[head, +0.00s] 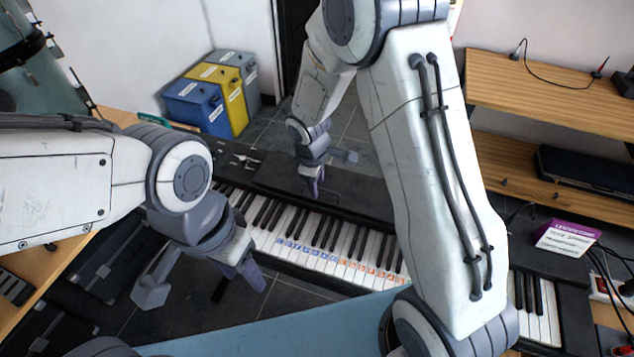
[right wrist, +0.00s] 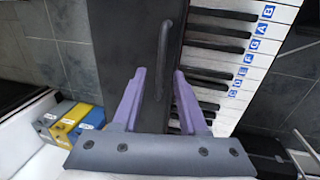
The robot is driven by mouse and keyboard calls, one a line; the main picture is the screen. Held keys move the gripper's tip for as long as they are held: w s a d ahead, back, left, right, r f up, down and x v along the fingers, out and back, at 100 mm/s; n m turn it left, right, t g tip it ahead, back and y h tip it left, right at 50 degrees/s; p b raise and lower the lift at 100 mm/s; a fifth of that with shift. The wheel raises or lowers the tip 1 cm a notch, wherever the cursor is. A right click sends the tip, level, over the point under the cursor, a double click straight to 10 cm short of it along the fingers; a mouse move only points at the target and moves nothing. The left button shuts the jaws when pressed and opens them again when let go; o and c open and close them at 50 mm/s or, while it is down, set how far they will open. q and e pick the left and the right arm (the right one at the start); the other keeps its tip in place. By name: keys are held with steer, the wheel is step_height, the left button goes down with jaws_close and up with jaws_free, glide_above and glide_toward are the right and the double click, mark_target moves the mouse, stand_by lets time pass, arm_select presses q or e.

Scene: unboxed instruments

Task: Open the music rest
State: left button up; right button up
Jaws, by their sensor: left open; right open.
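The music rest (head: 360,194) is a dark flat panel lying folded down on the top of the keyboard, behind the keys. A thin bar-shaped handle on it shows in the right wrist view (right wrist: 164,50). My right gripper (head: 314,184) is above the panel. In the right wrist view its purple fingers (right wrist: 159,75) are open, one on each side of the handle's line, with nothing held. I cannot tell whether they touch the panel. My left gripper (head: 240,284) is open and empty in front of the keys at the left.
The keyboard's white keys (head: 345,240) carry blue and orange letter labels. A purple-and-white box (head: 566,238) and cables stand at the right end. Blue, yellow and grey bins (head: 195,105) stand on the floor behind. A wooden shelf (head: 550,95) is at the back right.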

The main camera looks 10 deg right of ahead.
jaws_close()
stand_by(1.4)
